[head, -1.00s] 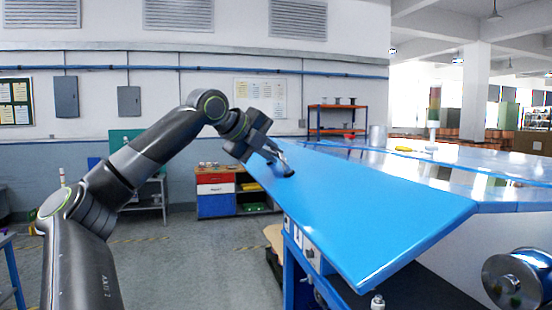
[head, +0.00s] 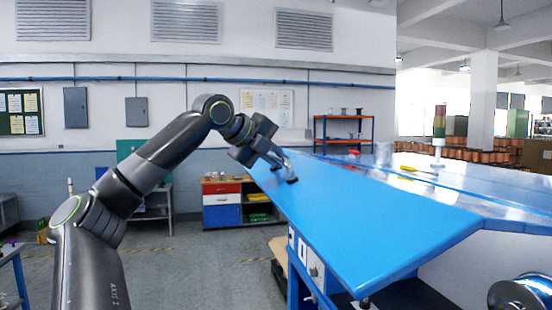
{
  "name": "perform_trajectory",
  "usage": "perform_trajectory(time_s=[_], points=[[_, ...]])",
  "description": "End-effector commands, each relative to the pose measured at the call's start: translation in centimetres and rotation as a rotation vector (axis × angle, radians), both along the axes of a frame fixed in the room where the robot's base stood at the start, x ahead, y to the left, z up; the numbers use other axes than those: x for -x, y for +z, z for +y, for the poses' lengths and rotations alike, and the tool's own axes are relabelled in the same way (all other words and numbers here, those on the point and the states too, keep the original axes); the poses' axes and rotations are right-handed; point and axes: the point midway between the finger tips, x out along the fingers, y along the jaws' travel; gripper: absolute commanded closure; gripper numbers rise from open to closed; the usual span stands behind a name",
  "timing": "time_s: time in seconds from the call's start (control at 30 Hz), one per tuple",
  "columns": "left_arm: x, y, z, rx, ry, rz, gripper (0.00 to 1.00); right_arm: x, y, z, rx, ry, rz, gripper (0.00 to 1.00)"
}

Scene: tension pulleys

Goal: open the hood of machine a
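The hood of the machine is a large blue panel (head: 375,215) in the middle and right of the head view.
The machine's blue front with a control panel (head: 304,256) is below the hood. A metal spool (head: 525,294) is at the lower right. A signal tower (head: 438,135) and a yellow object (head: 408,168) are beyond.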

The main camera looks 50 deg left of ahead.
Motion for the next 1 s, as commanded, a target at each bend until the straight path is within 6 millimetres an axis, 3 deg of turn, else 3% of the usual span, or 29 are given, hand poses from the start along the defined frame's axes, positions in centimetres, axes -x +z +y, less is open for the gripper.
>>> perform_trajectory(time_s=[0.03,0.07,0.23,0.67,1.0], points=[[0.0,-0.1,0.0,0.003,0.000,0.001,1.00,0.0,0.0,0.0,0.000,0.000,0.000,0.64],[0.0,-0.1,0.0,0.003,0.000,0.001,0.86,0.0,0.0,0.0,0.000,0.000,0.000,0.64],[0.0,-0.1,0.0,0.001,0.000,0.001,0.66,0.0,0.0,0.1,-0.001,0.000,0.000,0.64],[1.0,0.5,-0.1,-0.001,0.001,-0.001,0.66,0.0,-0.7,0.1,-0.001,-0.001,0.000,0.64],[7.6,4.7,-0.6,-0.002,0.002,-0.005,0.66,-0.2,-2.5,0.1,-0.002,0.000,-0.003,0.64]])
